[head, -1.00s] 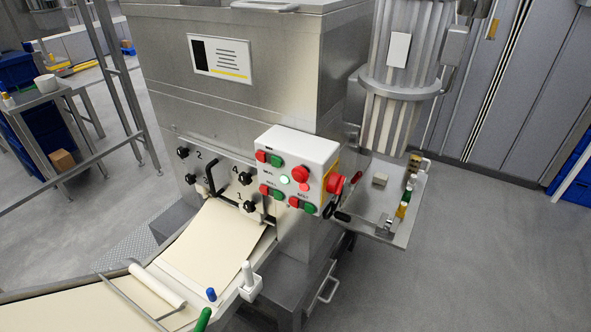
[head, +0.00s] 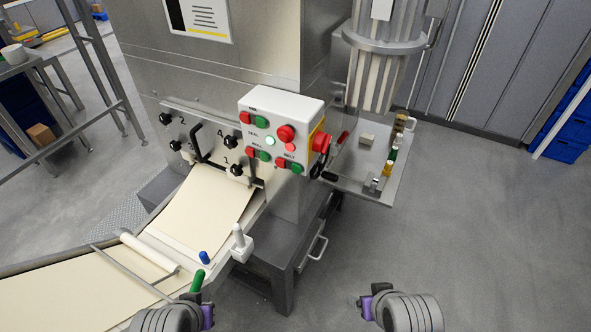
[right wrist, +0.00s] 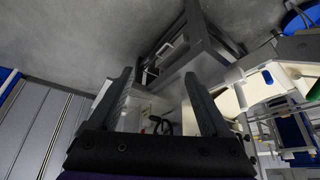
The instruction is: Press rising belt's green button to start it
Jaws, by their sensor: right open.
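A white control box (head: 285,110) is on the steel machine's corner in the head view. It carries several red and green buttons: a top green button (head: 262,121), a lower green button (head: 265,156) and a lower right green button (head: 297,168). Their labels are too small to read. A white-green lamp (head: 270,141) and a red lamp (head: 290,147) glow. My right gripper (right wrist: 157,85) is open and empty in the right wrist view, apart from the machine. Only part of my left arm shows at the bottom; its fingers are not visible.
A pale sheet (head: 205,210) runs from the machine's rollers down to the lower left. A white post (head: 241,242) and green handle (head: 196,281) stand at its edge. A side tray (head: 370,180) with small bottles juts out right. The floor (head: 470,220) at right is clear.

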